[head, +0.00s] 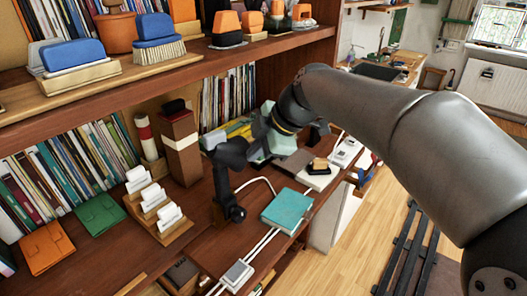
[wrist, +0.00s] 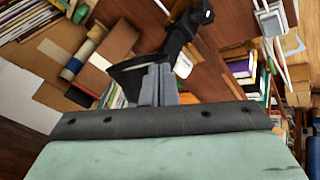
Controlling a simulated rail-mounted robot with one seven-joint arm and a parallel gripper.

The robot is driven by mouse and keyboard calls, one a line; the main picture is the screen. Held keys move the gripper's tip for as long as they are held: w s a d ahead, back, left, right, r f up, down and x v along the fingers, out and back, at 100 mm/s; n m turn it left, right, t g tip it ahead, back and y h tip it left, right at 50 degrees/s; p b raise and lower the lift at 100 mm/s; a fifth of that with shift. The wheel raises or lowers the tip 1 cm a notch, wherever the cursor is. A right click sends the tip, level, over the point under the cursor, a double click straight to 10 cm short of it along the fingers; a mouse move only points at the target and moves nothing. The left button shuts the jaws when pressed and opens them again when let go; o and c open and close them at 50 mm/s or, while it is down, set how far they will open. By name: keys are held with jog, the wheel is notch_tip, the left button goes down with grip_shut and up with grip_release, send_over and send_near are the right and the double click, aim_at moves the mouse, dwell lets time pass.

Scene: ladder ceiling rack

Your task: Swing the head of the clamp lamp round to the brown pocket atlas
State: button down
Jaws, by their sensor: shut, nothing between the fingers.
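The black clamp lamp stands on the desk; its head (head: 232,153) is at the top and its lower end (head: 235,212) is near the teal book. In the wrist view the dark lamp head (wrist: 128,76) lies beside my gripper (wrist: 157,82), with the lamp's arm (wrist: 178,38) running up behind. My gripper's fingers are together and empty, overlapping the head's edge; I cannot tell whether they touch it. In the head view the fingers are mostly hidden. A flat grey-brown book (head: 295,162) lies right of the lamp; I cannot tell for sure whether it is the brown pocket atlas.
A teal book (head: 287,208) and white cables (head: 262,240) lie right of the lamp. A tall brown box (head: 181,148) and a white card stand (head: 160,212) are close on its left. A shelf (head: 200,62) runs overhead.

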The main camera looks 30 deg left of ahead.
jog(key=shift+s, duration=0.1)
jog(key=shift+s+d+f+b, duration=0.1)
jog(key=shift+b, duration=0.2)
jog(key=s+d+f+b+v, duration=0.1)
jog(key=d+b+v, duration=0.15)
jog(key=v, duration=0.95)
jog(key=d+f+m+t+h+p, duration=0.1)
jog(key=d+f+m+h, duration=0.1)
jog(key=d+f+m, duration=0.65)
jog(key=d+f+m+t+h, duration=0.15)
jog(key=d+f+m, duration=0.35)
jog(key=d, duration=0.6)
jog(key=s+d+f+m+h, duration=0.1)
jog(key=s+d+f+m, duration=0.5)
jog(key=d+m, duration=0.1)
jog(key=s+d+f+m+g+h+p, duration=0.1)
jog(key=s+d+f+m+h, duration=0.1)
jog(key=s+d+f+m, duration=0.4)
jog(key=d+m, duration=0.1)
jog(key=d, duration=0.3)
jog(key=shift+f+p, duration=0.3)
